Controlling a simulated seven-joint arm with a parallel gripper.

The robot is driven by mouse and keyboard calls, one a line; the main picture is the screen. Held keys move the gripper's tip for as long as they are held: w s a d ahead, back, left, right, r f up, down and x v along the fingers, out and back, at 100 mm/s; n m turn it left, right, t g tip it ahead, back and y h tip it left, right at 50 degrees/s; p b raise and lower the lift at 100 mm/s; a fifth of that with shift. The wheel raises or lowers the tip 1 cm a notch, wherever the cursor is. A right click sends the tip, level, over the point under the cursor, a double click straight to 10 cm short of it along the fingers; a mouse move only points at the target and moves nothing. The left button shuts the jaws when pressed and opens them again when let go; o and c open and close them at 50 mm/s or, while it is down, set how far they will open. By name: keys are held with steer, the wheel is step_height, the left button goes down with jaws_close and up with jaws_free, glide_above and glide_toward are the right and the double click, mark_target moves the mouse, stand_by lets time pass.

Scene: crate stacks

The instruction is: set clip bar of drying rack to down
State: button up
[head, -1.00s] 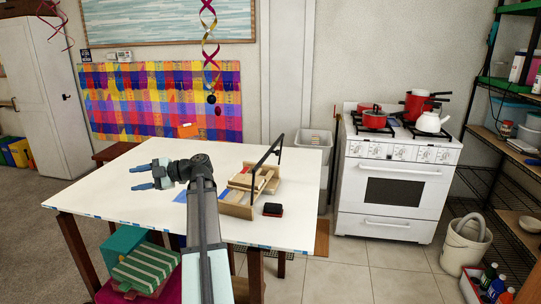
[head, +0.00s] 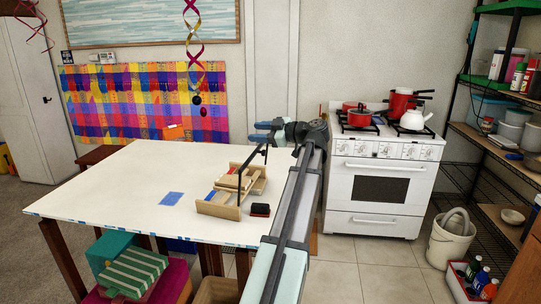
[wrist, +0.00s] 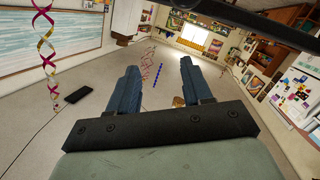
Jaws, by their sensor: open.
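The drying rack (head: 219,211) is a low wooden frame with slats near the right end of the white table. Its thin black clip bar (head: 252,160) stands raised above the slats, slanting up toward the back right. My gripper (head: 262,131) is just beyond the bar's upper end in the head view, its blue fingers pointing left. The gap between them and the bar in depth cannot be told. In the wrist view my gripper (wrist: 158,72) has its two blue fingers apart with nothing between them. The rack and bar are not seen in the wrist view.
A black and red block (head: 260,210) sits beside the rack. A blue square (head: 171,199) lies on the white table (head: 110,185), whose left part is clear. A white stove (head: 384,185) with pots stands right of my arm. Shelves (head: 490,140) stand at far right.

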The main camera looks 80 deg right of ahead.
mark_target(265, 153)
steer(key=s+a+f+m+t+y, duration=0.15)
steer(key=s+f, duration=0.25)
steer(key=s, duration=0.5)
steer(key=s+a+f+m+t+y, duration=0.1)
steer(key=s+f+m, duration=0.25)
steer(key=s, duration=0.45)
steer(key=shift+n+g+h, duration=0.25)
steer(key=shift+n, duration=0.15)
steer(key=w, duration=0.4)
steer(key=w+d, duration=0.1)
steer(key=w, duration=0.4)
steer(key=w+d, duration=0.1)
steer(key=w, duration=0.3)
steer(key=shift+w+d+f, duration=0.15)
steer(key=shift+d, duration=0.1)
jaws_close()
